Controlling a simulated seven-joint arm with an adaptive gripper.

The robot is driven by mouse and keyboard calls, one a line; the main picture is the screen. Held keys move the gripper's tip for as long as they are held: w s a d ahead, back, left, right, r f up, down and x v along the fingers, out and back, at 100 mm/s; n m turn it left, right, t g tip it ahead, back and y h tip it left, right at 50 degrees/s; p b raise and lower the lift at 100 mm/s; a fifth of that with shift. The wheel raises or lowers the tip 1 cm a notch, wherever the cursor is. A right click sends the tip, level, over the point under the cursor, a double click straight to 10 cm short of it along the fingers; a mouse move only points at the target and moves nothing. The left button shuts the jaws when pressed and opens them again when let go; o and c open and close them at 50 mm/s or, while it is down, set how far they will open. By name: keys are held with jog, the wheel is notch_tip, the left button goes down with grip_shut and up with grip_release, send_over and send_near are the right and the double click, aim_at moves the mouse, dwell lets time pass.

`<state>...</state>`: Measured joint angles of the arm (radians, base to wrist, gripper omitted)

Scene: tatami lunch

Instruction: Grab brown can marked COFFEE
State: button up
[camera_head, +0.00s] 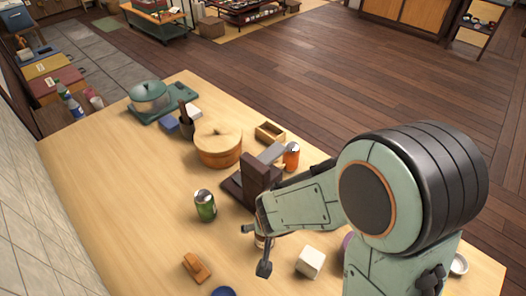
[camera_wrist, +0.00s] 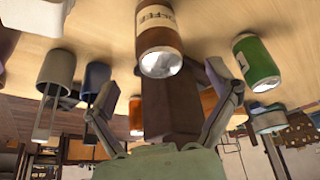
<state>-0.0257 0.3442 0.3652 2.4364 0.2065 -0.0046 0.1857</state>
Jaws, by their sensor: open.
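The brown can marked COFFEE (camera_wrist: 160,38) shows in the wrist view at top centre, with a cream label band and a silver end. It stands on the wooden table, and lies laterally between the two fingers of my gripper (camera_wrist: 162,76), which is open and empty. I cannot tell whether the fingertips reach around it. In the head view my gripper (camera_head: 257,248) is low at the table and hides most of the can (camera_head: 260,242). A green can (camera_head: 205,205) stands to the left; it also shows in the wrist view (camera_wrist: 257,62).
A dark brown wooden stand (camera_head: 252,184) is just behind my gripper, with an orange can (camera_head: 291,157) beyond it. A white block (camera_head: 311,262) lies to the right. A wooden piece (camera_head: 196,267) lies front left. The table's left side is mostly clear.

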jog(key=shift+x, duration=3.6)
jog(key=shift+c, duration=0.3)
jog(key=c, duration=1)
